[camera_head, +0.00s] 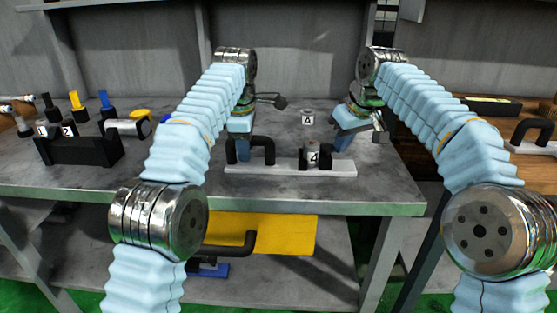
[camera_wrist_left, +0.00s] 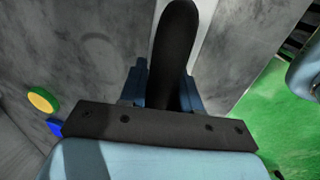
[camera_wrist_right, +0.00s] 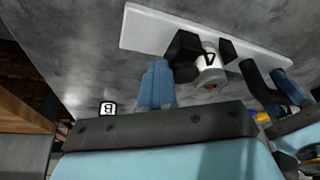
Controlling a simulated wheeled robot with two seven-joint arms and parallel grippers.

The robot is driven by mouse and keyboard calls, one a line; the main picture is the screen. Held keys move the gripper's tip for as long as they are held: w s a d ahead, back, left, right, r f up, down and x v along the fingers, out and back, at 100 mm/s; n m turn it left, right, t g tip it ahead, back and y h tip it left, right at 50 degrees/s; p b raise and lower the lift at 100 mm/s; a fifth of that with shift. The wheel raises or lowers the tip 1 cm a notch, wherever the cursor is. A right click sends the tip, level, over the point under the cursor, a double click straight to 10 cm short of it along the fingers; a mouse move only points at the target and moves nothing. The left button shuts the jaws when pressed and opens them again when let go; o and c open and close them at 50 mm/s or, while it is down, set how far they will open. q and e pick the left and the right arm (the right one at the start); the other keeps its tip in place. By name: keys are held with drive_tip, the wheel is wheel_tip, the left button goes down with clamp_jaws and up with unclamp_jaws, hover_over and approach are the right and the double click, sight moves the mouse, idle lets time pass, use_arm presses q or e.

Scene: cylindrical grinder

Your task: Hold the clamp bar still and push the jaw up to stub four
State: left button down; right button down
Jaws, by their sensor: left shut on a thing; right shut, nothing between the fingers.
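The white clamp bar (camera_head: 290,167) lies on the grey bench with a black arched handle (camera_head: 264,146) at its left end. My left gripper (camera_head: 243,150) is shut on that handle; in the left wrist view, its blue fingers (camera_wrist_left: 164,90) sit on both sides of the handle (camera_wrist_left: 176,45). A pale stub labelled 4 (camera_head: 314,157) stands between two black blocks near the bar's right end. My right gripper (camera_head: 343,144) is shut and empty just right of them. In the right wrist view, its fingers (camera_wrist_right: 157,85) are beside the nearer black block (camera_wrist_right: 184,50); contact is unclear.
A small grey piece labelled A (camera_head: 307,117) stands behind the bar. A piece labelled B (camera_wrist_right: 108,108) shows in the right wrist view. Another black handle (camera_head: 532,130) is at far right, beyond a bench gap.

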use_arm(q)
drive_tip(key=shift+d, duration=0.15)
use_arm(e)
drive_tip(key=shift+s+a, duration=0.1)
drive_tip(key=shift+a, duration=0.75)
